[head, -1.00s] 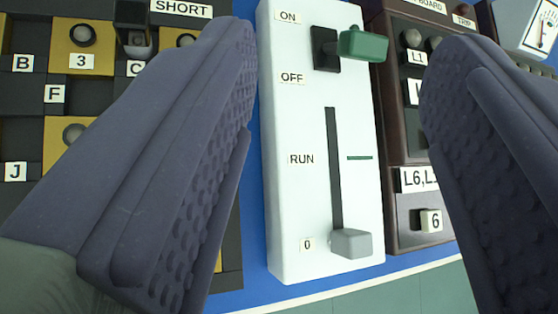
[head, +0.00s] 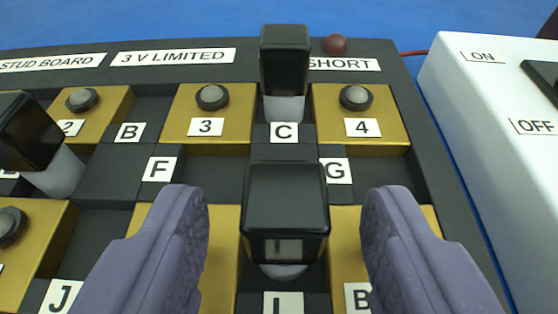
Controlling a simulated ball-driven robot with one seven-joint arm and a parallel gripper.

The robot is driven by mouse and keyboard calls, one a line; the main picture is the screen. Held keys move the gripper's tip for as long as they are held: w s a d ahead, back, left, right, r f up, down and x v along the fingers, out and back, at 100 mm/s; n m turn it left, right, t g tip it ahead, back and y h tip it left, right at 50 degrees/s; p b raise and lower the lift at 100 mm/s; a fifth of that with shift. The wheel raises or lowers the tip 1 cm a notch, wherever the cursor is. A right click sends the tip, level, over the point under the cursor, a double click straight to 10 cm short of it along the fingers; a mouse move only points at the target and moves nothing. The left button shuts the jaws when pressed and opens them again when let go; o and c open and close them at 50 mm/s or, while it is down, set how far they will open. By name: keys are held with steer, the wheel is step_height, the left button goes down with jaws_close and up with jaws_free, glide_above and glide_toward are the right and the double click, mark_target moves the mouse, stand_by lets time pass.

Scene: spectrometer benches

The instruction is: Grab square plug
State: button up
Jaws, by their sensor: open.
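A black plug with a square top (head: 286,200) stands between my fingers on the stud board (head: 222,62), with a pale stem showing below its head. My gripper (head: 288,225) is open, one finger on each side of this plug, with a gap left and right. A slimmer black plug (head: 285,58) stands upright above label C, beyond it. Another black plug (head: 24,132) stands at the left edge, partly cut off. Which plug the task means by square is not labelled; the one between my fingers has the squarest top.
Brass blocks with grey studs, such as block 3 (head: 208,120) and block 4 (head: 360,115), surround the plugs. A white switch box (head: 480,130) stands close on the right. A dark red knob (head: 335,44) sits at the board's far edge. Blue bench surface (head: 200,18) lies beyond.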

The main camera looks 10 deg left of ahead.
jaws_close()
